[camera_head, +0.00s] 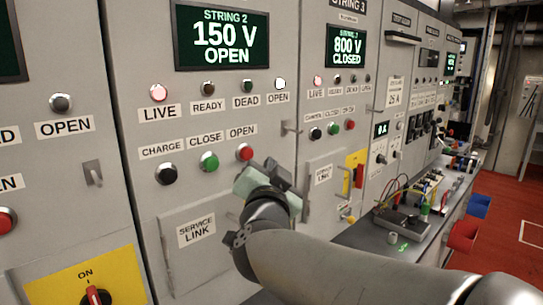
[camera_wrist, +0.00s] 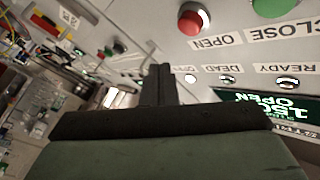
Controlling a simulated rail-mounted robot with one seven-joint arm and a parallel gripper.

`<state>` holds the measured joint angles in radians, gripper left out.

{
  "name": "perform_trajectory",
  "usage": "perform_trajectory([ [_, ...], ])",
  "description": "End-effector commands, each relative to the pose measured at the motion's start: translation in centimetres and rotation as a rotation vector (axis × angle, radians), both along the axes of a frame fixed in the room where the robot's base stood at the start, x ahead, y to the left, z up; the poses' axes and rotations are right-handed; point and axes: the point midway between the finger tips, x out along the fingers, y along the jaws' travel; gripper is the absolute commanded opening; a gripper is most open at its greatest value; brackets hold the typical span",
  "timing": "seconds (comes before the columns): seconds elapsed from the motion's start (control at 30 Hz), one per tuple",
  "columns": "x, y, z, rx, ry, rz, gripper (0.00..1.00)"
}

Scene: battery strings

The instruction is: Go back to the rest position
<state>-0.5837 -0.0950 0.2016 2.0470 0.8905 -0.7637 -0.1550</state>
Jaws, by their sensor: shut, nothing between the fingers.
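My gripper (camera_head: 282,176) is in front of the String 2 panel, just below and right of its red OPEN button (camera_head: 245,152). In the wrist view the fingers (camera_wrist: 167,75) are together, with nothing between them. The red button also shows there (camera_wrist: 192,18), apart from the fingertips in the picture. The String 2 display (camera_head: 222,42) reads 150 V OPEN. My arm reaches in from the lower right and hides part of the panel's lower front.
The String 3 display (camera_head: 347,46) reads 800 V CLOSED. The SERVICE LINK cover (camera_head: 197,232) is below the buttons. A yellow ON switch plate (camera_head: 62,283) is at lower left. A bench (camera_head: 437,237) with equipment and blue and red bins runs along the right. Red floor (camera_head: 505,215) is open beyond.

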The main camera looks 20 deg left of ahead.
Motion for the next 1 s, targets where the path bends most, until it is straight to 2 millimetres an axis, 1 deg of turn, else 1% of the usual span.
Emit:
perform_trajectory([
  [0.33,0.0,0.0,0.0,0.0,0.0,0.0,0.0],
  [0.4,0.2,-0.2,-0.4,-0.017,0.011,0.01,0.0],
  [0.47,0.4,-0.8,-1.4,-0.053,0.038,0.033,0.0],
  [0.57,0.8,-2.5,-5.0,-0.169,0.14,0.103,0.0],
  [0.67,0.1,-6.0,-11.0,-0.329,0.327,0.186,0.0],
  [0.7,-0.7,-7.7,-13.5,-0.388,0.413,0.213,0.0],
  [0.73,-1.4,-8.9,-15.4,-0.429,0.479,0.232,0.0],
  [0.77,-2.2,-10.2,-17.1,-0.464,0.544,0.246,0.0],
  [0.8,-3.4,-12.0,-19.3,-0.509,0.631,0.264,0.0],
  [0.87,-5.6,-14.8,-22.3,-0.567,0.765,0.285,0.0],
  [0.9,-7.2,-16.6,-24.1,-0.597,0.856,0.295,0.0],
  [0.97,-9.9,-19.3,-26.5,-0.639,0.989,0.306,0.0],
  [1.0,-11.7,-21.0,-27.9,-0.662,1.076,0.313,0.0],
])
